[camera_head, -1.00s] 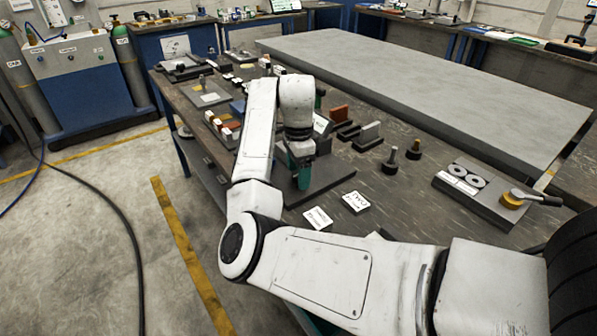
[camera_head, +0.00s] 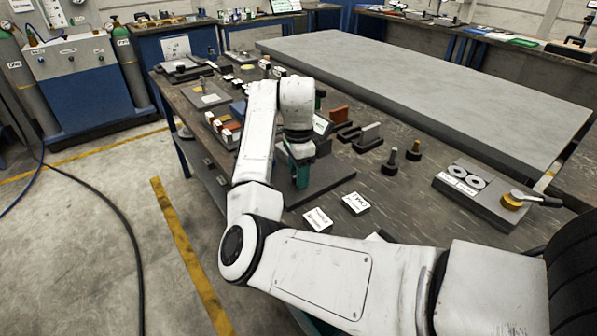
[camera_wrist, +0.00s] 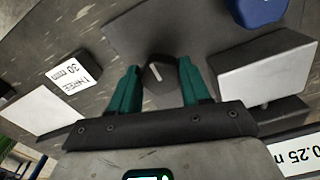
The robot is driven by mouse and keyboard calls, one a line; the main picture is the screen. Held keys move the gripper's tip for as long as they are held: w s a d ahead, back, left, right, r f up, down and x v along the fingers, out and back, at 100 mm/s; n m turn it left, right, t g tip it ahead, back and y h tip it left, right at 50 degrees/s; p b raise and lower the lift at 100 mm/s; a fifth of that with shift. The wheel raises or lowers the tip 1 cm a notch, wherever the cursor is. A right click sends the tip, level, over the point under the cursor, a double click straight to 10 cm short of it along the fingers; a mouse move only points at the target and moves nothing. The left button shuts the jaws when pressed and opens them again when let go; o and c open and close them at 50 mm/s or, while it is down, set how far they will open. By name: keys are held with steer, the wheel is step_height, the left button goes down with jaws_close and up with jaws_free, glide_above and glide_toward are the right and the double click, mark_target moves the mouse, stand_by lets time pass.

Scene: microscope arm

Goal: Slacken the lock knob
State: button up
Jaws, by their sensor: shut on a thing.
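In the wrist view, the lock knob (camera_wrist: 158,76) is a small dark knob with a pale line on its top. It stands between the two green fingers of my gripper (camera_wrist: 158,84), which is shut on its sides. In the head view, my gripper (camera_head: 299,172) points down over a dark flat plate (camera_head: 328,176); the knob is hidden there behind the fingers and wrist.
In the wrist view, a dark block with a pale face (camera_wrist: 266,72) stands close on the right, with a blue part (camera_wrist: 256,10) above. A "THREE 30 mm" card (camera_wrist: 68,85) lies left. In the head view, two dark knobbed pieces (camera_head: 390,163) stand right of the plate.

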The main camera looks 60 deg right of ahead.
steer(key=shift+r+p, duration=0.15)
steer(key=shift+p, duration=0.2)
steer(key=n+p, duration=0.1)
steer(key=p, duration=0.1)
steer(key=n+p, duration=0.1)
steer(key=p, duration=0.1)
steer(key=shift+s+r+n, duration=0.1)
steer(key=shift+r+n, duration=0.1)
steer(key=shift+n, duration=0.2)
steer(key=n+p, duration=0.4)
steer(key=p, duration=0.1)
steer(key=shift+s+p, duration=0.1)
steer(key=shift+p, duration=0.3)
steer(key=n+p, duration=0.4)
steer(key=n, duration=0.1)
steer(key=shift+p, duration=0.4)
steer(key=shift+f+n+p, duration=0.2)
steer(key=shift+n+p, duration=1.25)
steer(key=shift+n, duration=0.45)
steer(key=o, duration=1.1)
steer(key=shift+f, duration=0.1)
steer(key=shift+c, duration=0.2)
